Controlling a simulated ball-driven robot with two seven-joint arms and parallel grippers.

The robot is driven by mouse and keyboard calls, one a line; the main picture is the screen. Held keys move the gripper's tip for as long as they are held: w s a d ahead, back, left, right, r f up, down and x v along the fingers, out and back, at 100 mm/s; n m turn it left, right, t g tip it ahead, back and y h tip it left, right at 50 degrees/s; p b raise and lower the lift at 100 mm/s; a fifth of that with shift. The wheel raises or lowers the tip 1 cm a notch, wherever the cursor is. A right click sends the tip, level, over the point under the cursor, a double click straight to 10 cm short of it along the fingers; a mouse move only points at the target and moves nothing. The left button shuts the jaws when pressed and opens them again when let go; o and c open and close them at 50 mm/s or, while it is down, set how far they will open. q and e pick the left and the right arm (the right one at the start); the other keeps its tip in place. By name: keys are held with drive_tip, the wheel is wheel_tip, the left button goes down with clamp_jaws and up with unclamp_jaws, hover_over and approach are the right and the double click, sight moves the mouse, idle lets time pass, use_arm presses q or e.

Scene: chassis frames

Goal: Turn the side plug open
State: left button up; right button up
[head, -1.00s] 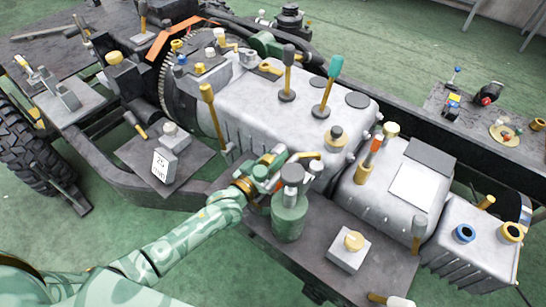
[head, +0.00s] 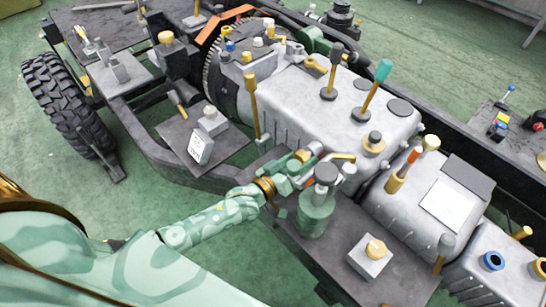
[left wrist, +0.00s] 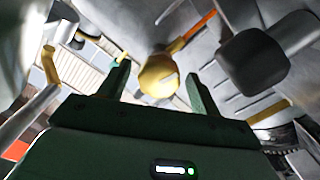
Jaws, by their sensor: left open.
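My left gripper (head: 308,162) is at the near side of the grey gearbox housing (head: 335,110), just behind the green canister (head: 316,210). In the left wrist view its two dark green fingers (left wrist: 158,82) stand apart, open. A round yellow knob (left wrist: 158,76), which may be the side plug, shows beyond and between the fingertips. I see no finger touching it. A yellow bent lever (head: 345,157) is beside the gripper in the head view. The side plug cannot be told for sure in the head view. My right gripper is not in view.
A dark blocky knob (left wrist: 254,62) is close right of the fingers in the left wrist view. Upright levers (head: 375,88) stand on the housing. A small block with a yellow knob (head: 372,256) sits on the front plate.

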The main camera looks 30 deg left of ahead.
use_arm(q)
drive_tip(key=p+v, duration=0.2)
drive_tip(key=v, duration=1.1)
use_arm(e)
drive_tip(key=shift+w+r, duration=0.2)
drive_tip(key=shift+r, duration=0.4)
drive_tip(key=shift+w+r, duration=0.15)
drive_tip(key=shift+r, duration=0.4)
